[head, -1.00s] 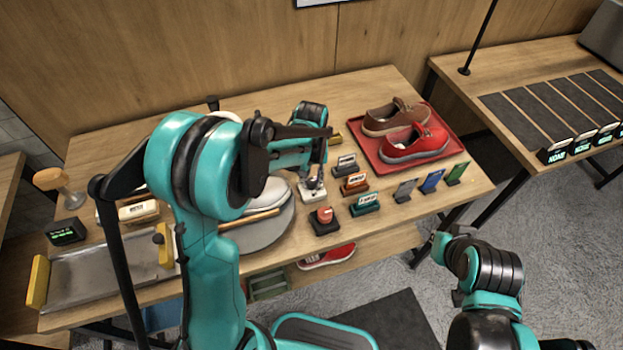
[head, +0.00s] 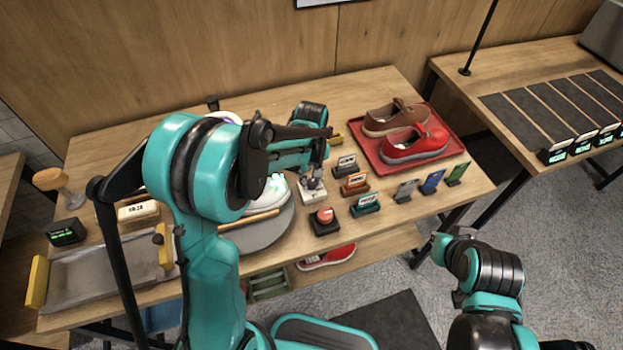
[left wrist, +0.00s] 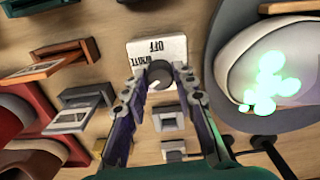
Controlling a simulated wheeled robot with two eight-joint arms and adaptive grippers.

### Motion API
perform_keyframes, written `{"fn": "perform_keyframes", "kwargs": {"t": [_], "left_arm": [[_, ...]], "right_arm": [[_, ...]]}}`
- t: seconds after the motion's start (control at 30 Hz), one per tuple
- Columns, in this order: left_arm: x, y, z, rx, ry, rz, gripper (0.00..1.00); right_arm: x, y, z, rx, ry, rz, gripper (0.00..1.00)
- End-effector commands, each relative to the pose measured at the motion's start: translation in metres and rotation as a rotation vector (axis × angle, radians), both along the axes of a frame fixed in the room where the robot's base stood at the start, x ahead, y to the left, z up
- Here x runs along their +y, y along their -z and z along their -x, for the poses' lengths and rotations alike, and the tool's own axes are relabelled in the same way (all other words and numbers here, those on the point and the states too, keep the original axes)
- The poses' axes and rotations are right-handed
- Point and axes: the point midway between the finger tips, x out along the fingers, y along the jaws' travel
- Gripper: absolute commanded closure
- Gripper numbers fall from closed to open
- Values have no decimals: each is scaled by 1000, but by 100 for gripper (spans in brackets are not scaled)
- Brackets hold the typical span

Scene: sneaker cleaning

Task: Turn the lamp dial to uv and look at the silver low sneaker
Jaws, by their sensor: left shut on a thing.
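The lamp dial (left wrist: 158,73) sits on a small white block (left wrist: 150,50) that reads OFF and WHITE in the left wrist view. My left gripper (left wrist: 158,80) is shut on the dial, one finger on each side. In the head view my left gripper (head: 313,178) is over the block (head: 310,192). The pale silver low sneaker (head: 268,192) lies on a round grey turntable (head: 270,235), partly hidden by my left arm. Bright green glowing spots show on the sneaker (left wrist: 268,78). The lamp head (head: 230,117) shows a purple tint behind my arm. My right arm shows only in part.
A red tray (head: 452,142) with a brown shoe (head: 395,117) and a red shoe (head: 415,146) is at the back right. Several label stands and a red button (head: 325,216) are right of the turntable. A metal tray (head: 100,275) lies at the left.

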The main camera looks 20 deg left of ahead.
Motion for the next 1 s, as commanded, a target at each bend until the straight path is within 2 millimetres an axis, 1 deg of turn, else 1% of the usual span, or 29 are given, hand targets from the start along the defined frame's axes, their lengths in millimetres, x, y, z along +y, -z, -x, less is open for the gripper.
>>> {"fn": "perform_keyframes", "kwargs": {"t": [0.2, 0.23, 0.27, 0.3, 0.57, 0.67, 0.77, 0.87, 1.0], "left_arm": [[0, 0, 0, 0, -1, 0, 100], [0, 0, 0, 0, 0, 0, 65], [0, 0, 0, 0, 0, 0, 57], [0, 0, 0, 0, 0, 0, 52], [0, 0, 0, 0, 0, 0, 52], [0, -5, 0, 0, 1, 0, 52], [0, -17, 0, 0, 0, 0, 52], [0, -38, 0, 0, 0, 0, 52], [0, -69, 0, 0, 0, 0, 52]], "right_arm": [[0, 0, 0, 0, 0, 0, 100], [0, 0, 0, 0, 0, 0, 100], [0, 0, 0, 0, 0, 0, 100], [0, 0, 0, 0, 0, 0, 100], [0, 0, 0, 0, 0, 0, 100], [0, 0, 0, 0, 0, 0, 100], [0, 0, 0, 0, 0, 0, 100], [0, 0, 0, 0, 0, 0, 100], [0, 0, 0, 0, 0, 0, 100]]}}
